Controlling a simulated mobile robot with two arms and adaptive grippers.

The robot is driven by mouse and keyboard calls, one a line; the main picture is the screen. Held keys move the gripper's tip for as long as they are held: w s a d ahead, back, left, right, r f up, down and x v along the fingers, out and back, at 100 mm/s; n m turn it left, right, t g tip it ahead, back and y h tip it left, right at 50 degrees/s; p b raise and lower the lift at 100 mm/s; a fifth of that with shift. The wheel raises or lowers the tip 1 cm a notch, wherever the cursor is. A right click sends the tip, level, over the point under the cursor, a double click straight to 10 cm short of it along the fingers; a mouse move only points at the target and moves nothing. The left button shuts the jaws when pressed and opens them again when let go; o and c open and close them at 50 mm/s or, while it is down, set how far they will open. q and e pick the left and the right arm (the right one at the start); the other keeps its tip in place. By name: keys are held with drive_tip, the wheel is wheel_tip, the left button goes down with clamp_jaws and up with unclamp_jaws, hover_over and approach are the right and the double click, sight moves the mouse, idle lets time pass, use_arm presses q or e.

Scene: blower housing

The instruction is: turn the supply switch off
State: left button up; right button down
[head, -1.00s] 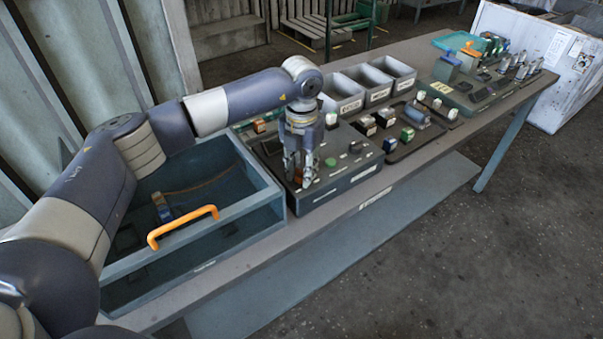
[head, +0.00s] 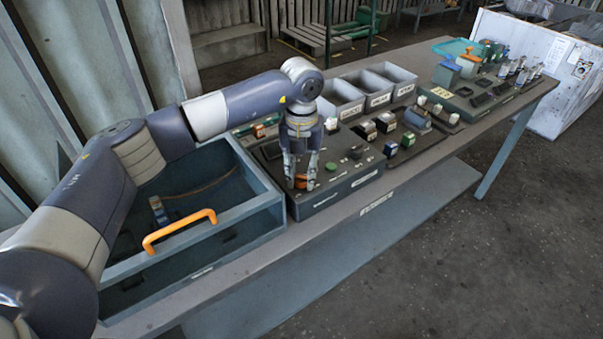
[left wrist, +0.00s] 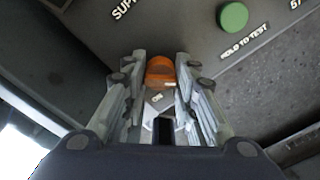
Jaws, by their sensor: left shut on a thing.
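The supply switch shows as an orange knob (left wrist: 160,72) on the dark control panel in the left wrist view, with part of a "SUP..." label above it. In the head view the orange knob (head: 301,182) sits at the front left of the dark panel box (head: 345,185). My left gripper (left wrist: 161,75) points down at the panel, its two fingers on either side of the knob and shut on it. It also shows in the head view (head: 301,178). The knob's lower part and some of its markings are hidden. My right gripper is not in view.
A green button (left wrist: 233,16), labelled "HOLD TO TEST", lies right of the knob. A blue-grey open bin (head: 240,215) with an orange handle (head: 180,230) stands left of the panel. Grey trays (head: 340,97) stand behind; small relay blocks (head: 385,122) stand to the right.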

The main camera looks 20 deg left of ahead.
sight(302, 175)
use_arm(q)
drive_tip(key=shift+r, duration=0.1)
drive_tip(key=o, duration=1.1)
wheel_tip(302, 175, up, 12)
